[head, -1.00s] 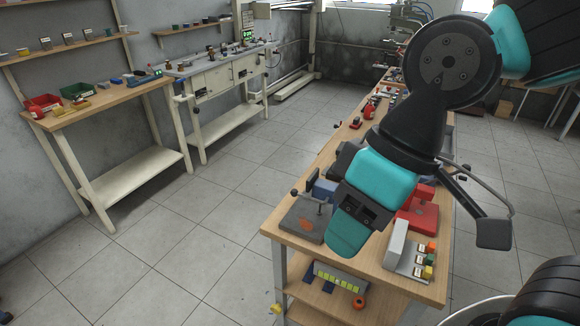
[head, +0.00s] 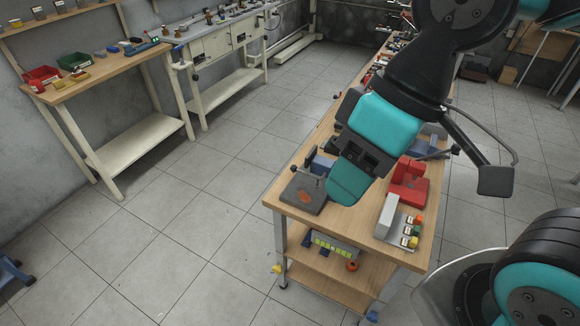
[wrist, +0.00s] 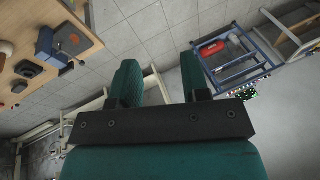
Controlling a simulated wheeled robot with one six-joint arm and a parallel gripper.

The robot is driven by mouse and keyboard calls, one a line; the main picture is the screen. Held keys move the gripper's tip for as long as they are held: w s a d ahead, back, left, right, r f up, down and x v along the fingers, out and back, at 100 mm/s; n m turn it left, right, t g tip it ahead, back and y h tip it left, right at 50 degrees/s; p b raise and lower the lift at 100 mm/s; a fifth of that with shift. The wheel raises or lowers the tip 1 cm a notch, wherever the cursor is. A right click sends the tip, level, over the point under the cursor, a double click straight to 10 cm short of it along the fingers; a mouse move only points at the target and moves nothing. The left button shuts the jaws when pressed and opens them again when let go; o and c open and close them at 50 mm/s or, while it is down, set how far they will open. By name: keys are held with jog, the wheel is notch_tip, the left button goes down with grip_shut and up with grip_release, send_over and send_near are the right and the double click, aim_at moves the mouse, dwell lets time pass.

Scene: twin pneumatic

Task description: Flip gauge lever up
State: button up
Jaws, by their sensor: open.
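I cannot make out the gauge or its lever for certain in either view. My gripper (head: 350,190) hangs above the front part of the wooden bench (head: 345,222) in the head view, hiding part of the top. In the wrist view my gripper (wrist: 160,78) shows two teal fingers spread apart, with nothing between them.
On the bench near my gripper are a grey plate (head: 300,196) with an orange patch, a red block (head: 409,190) and a white panel (head: 388,214) with coloured buttons. A blue-framed cart (wrist: 235,68) shows in the wrist view.

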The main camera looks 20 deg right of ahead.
jog(key=c, duration=0.3)
jog(key=shift+f+b, duration=0.45)
jog(key=shift+b, duration=0.05)
jog(key=c, duration=0.4)
notch_tip(320, 180, down, 10)
jog(key=b, duration=1)
jog(key=shift+f, duration=0.1)
grip_shut()
jog(key=shift+r, duration=0.25)
jog(key=shift+d, duration=0.15)
